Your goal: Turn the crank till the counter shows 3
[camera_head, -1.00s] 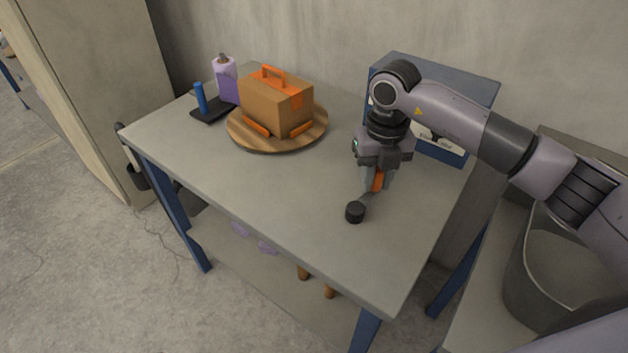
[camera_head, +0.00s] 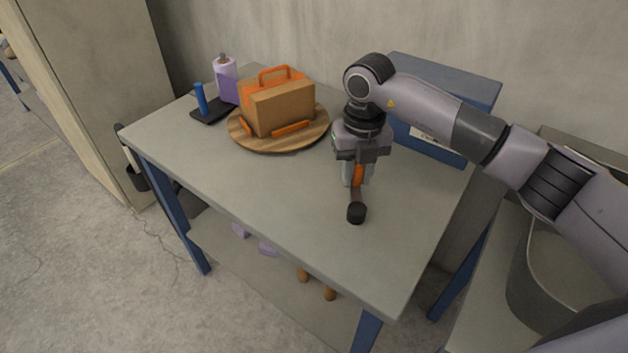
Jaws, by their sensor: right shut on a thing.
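The crank has a black round hub (camera_head: 356,213) at the table's front right part and a short dark arm. Its orange grip (camera_head: 358,175) points away from the hub toward the back. My right gripper (camera_head: 357,181) comes down from above and is shut on the orange grip, with a finger on either side. A counter reading does not show. The blue box (camera_head: 465,98) at the back right has a pale label (camera_head: 425,133), partly covered by my right arm; its text is not readable. My left gripper is not in view.
A round wooden turntable (camera_head: 243,137) bears a brown carton (camera_head: 285,107) with an orange handle (camera_head: 273,75) and orange blocks at its base. A lilac bottle (camera_head: 226,80) and a black stand with a blue post (camera_head: 201,98) are behind at left. The table's front middle (camera_head: 255,185) is clear.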

